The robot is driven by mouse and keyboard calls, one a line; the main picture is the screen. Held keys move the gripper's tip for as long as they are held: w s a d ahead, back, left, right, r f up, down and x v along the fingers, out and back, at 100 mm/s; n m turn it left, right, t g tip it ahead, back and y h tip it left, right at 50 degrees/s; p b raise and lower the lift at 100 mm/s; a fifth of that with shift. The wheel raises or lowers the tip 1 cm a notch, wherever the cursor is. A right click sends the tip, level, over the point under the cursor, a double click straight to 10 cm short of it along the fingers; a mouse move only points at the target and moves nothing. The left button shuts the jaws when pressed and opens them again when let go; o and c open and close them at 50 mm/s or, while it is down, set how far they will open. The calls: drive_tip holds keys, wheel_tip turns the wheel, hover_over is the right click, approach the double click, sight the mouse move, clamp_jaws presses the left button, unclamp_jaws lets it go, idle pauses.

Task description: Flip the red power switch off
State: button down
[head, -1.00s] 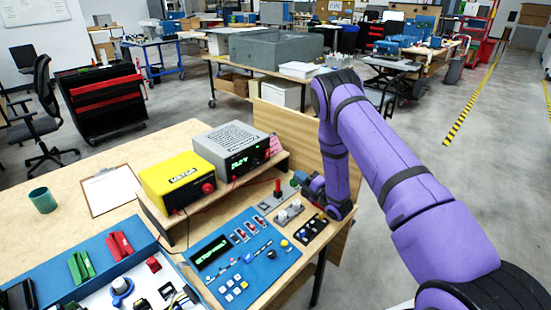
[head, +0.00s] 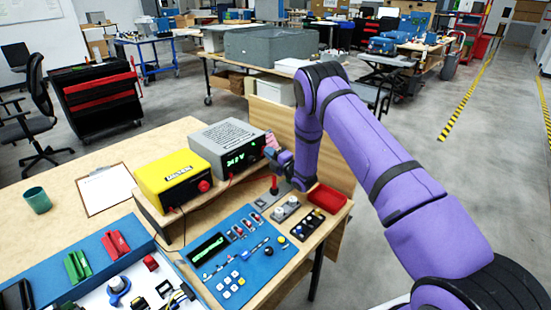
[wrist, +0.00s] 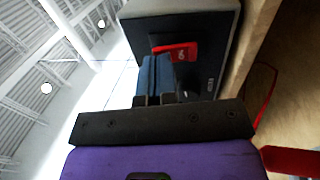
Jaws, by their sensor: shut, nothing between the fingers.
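The grey power supply box (head: 222,135) stands on the wooden shelf at the back of the bench, with a lit green display on its front. In the wrist view its dark front face (wrist: 222,50) is close and tilted. The red power switch (wrist: 178,50) sticks out from that face, with pale marking on it. My gripper (wrist: 156,62) is shut and empty, its blue fingers close to the switch; I cannot tell if they touch. In the head view my gripper (head: 272,148) is at the box's right front side and largely hides the switch.
The yellow meter (head: 175,175) stands left of the grey box. A red lever (head: 274,184), a connector block (head: 286,209), a red tray (head: 327,198) and a blue panel (head: 262,278) lie in front. A red cable (wrist: 268,95) hangs near the box.

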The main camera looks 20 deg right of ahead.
drive_tip(key=shift+w+a+r, duration=0.15)
drive_tip(key=shift+w, duration=0.05)
idle(0.4)
drive_tip(key=shift+w+a+g, duration=0.1)
drive_tip(key=shift+w+g, duration=0.1)
drive_tip(key=shift+g, duration=0.2)
drive_tip(key=shift+s, duration=0.1)
